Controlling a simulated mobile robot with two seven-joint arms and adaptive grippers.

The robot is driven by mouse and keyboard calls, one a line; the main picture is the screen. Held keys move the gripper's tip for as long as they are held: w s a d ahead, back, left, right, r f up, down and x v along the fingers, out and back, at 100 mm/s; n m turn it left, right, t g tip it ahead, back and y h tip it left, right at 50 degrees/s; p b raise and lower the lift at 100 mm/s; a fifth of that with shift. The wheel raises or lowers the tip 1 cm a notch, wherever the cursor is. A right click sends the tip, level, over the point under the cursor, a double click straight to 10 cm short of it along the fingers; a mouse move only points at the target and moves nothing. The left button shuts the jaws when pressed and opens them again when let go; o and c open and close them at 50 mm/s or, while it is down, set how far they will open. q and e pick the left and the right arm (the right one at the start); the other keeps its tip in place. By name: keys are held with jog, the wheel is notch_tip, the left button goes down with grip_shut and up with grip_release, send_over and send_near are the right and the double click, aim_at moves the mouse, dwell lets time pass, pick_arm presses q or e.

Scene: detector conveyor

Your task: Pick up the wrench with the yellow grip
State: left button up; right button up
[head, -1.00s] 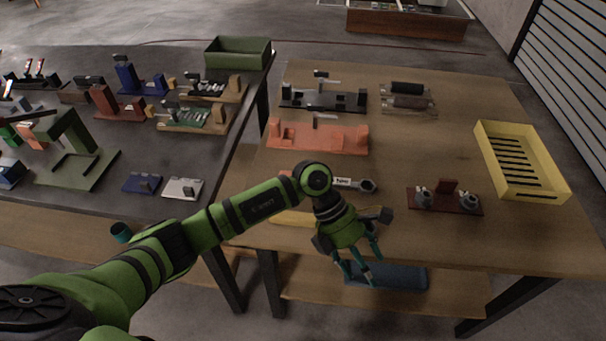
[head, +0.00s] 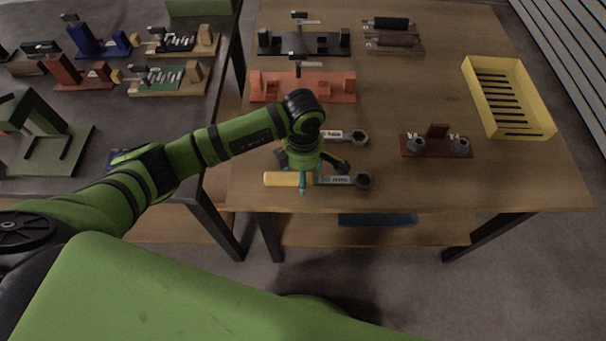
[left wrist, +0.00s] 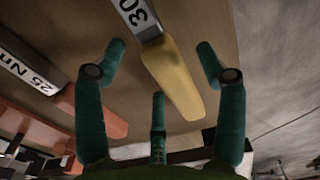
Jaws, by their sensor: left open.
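The wrench with the yellow grip (head: 280,179) lies flat near the front edge of the wooden table, its grip to the left and grey ring head to the right. My left gripper (head: 305,178) is above it, fingers pointing down, partly hiding its middle. In the left wrist view the yellow grip (left wrist: 174,78) lies between the spread teal fingers of my left gripper (left wrist: 160,52). That gripper is open and holds nothing. Whether the fingers touch the wrench I cannot tell. My right gripper is not in view.
A second wrench (head: 355,137) lies just behind, partly hidden by my left arm; its 25 Nm label and red-orange grip (left wrist: 115,123) show in the wrist view. A dark red holder (head: 437,146) and a yellow tray (head: 512,132) stand to the right. An orange fixture (head: 303,88) is farther back.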

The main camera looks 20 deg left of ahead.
pick_arm(q)
grip_shut()
